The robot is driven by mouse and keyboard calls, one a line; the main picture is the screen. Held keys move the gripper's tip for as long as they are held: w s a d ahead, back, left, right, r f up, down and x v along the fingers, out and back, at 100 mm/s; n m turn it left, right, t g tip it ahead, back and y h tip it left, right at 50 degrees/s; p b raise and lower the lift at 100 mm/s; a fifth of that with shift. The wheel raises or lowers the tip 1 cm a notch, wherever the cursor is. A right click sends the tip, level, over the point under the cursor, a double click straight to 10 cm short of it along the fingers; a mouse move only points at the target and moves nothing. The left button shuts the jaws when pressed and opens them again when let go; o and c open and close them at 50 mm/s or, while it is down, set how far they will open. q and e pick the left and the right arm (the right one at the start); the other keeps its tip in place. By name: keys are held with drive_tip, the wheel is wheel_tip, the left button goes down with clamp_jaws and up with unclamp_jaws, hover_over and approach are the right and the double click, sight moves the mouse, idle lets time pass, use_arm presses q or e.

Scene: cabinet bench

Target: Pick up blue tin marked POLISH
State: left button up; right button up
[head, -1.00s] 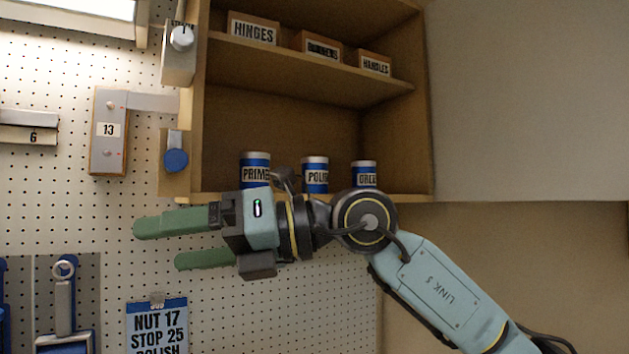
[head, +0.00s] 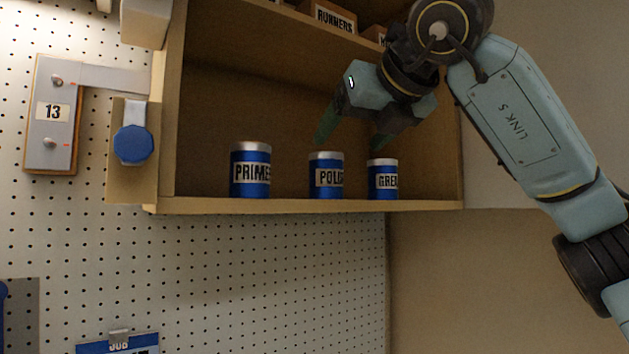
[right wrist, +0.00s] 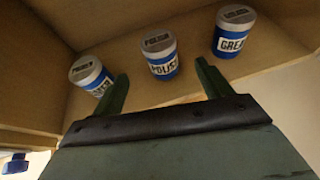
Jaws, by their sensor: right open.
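The blue tin marked POLISH (head: 326,176) stands upright on the cabinet's bottom shelf, between two other blue tins. It has a pale lid and a white label. My right gripper (head: 352,140) is open and empty, pointing down, above and slightly right of the POLISH tin. In the right wrist view, the POLISH tin (right wrist: 160,58) shows beyond and between the two green fingers (right wrist: 162,88), with none of them seen closed on it. My left gripper is not in view.
The PRIMER tin (head: 251,170) stands to the left and the tin marked GRE (head: 383,180) close to the right on the same shelf. The upper shelf holds labelled boxes, such as RUNNERS (head: 328,17). The shelf's front edge (head: 300,206) runs below the tins.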

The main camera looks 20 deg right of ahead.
sight(334, 160)
drive_tip(key=x, duration=0.4)
drive_tip(key=shift+w+f+p, duration=0.15)
drive_tip(key=shift+f+p, duration=0.05)
drive_tip(key=shift+p, duration=0.2)
drive_tip(key=shift+x, duration=1)
drive_tip(key=shift+w+f, duration=0.15)
drive_tip(key=shift+w, duration=0.1)
drive_tip(key=p+x, duration=0.1)
drive_tip(key=x, duration=0.3)
drive_tip(key=shift+w+p, duration=0.15)
drive_tip(key=shift+p, duration=0.25)
drive_tip(key=shift+w+d+f, duration=0.1)
drive_tip(key=shift+w+f, duration=0.15)
drive_tip(key=shift+w, duration=0.15)
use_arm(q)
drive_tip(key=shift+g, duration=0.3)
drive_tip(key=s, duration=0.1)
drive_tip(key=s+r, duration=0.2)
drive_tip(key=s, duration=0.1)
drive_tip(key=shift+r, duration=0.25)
use_arm(e)
drive_tip(key=c, duration=1.2)
